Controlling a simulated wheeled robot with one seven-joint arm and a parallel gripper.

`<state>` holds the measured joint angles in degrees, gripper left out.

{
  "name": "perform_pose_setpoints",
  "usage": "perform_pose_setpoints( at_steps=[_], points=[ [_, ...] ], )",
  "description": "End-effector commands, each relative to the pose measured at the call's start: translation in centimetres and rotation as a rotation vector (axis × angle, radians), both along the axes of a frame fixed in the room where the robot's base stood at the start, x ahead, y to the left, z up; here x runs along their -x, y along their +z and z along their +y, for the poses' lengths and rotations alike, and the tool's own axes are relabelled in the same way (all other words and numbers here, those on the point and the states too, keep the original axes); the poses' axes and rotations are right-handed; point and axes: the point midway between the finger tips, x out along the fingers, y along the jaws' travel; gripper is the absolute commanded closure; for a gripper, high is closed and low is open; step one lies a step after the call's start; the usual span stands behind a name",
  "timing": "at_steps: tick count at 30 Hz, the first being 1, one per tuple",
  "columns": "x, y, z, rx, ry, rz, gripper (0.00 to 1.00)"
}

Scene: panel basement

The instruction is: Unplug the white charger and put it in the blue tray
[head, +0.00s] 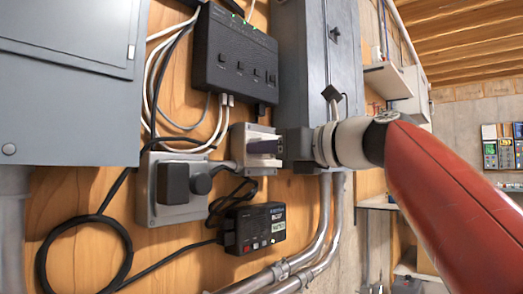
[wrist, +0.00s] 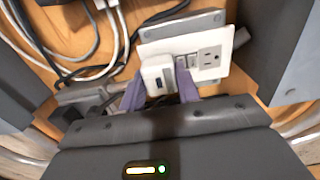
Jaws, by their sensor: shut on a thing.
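The white charger (wrist: 158,76) is a small white block with a dark port on its face. It sits at the left part of the white outlet plate (wrist: 222,66) in the wrist view. My gripper (wrist: 160,84) has its purple fingers on both sides of the charger and is shut on it. In the head view my gripper (head: 264,147) reaches in from the right to the outlet box (head: 236,139) and largely hides the charger. I cannot tell whether the charger's prongs are still in the socket. The blue tray is not in view.
A black box with cables (head: 234,57) hangs above the outlet. A grey box with a black plug (head: 173,185) is to the lower left, and a small black device (head: 254,227) is below. A grey cabinet (head: 68,75) is at left; metal conduits (head: 290,275) run below.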

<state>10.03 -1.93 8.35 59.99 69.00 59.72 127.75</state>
Motion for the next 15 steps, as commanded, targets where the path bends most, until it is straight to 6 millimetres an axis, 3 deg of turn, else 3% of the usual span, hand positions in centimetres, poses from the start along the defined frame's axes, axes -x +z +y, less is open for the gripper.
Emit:
perform_pose_setpoints(
  at_steps=[15],
  points=[
    [1.0, 0.0, -1.2, 0.001, -0.001, -0.001, 1.0]
  ],
)
